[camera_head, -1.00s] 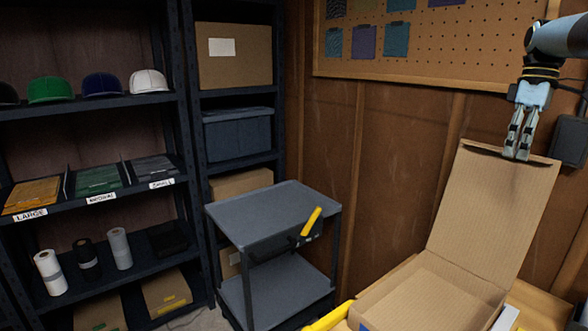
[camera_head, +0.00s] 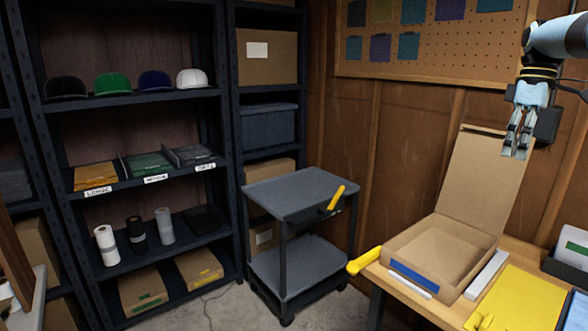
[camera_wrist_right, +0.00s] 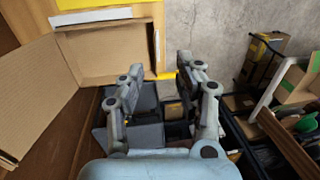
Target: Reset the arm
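My right gripper (camera_head: 518,143) hangs at the upper right of the head view, fingers pointing down, in front of the wooden wall and beside the raised lid of an open cardboard box (camera_head: 425,243). In the right wrist view my right gripper (camera_wrist_right: 152,80) has its two fingers apart with nothing between them. The box (camera_wrist_right: 115,50) also shows there, beyond the fingers at the upper left. My left gripper is not in view.
The box stands on a wooden table with a yellow sheet (camera_head: 520,303). A grey cart (camera_head: 300,192) stands left of it. Dark shelves hold caps, rolls (camera_head: 106,244) and cardboard boxes. Concrete floor (camera_head: 215,308) shows between shelf and cart. A pegboard (camera_head: 450,45) hangs behind.

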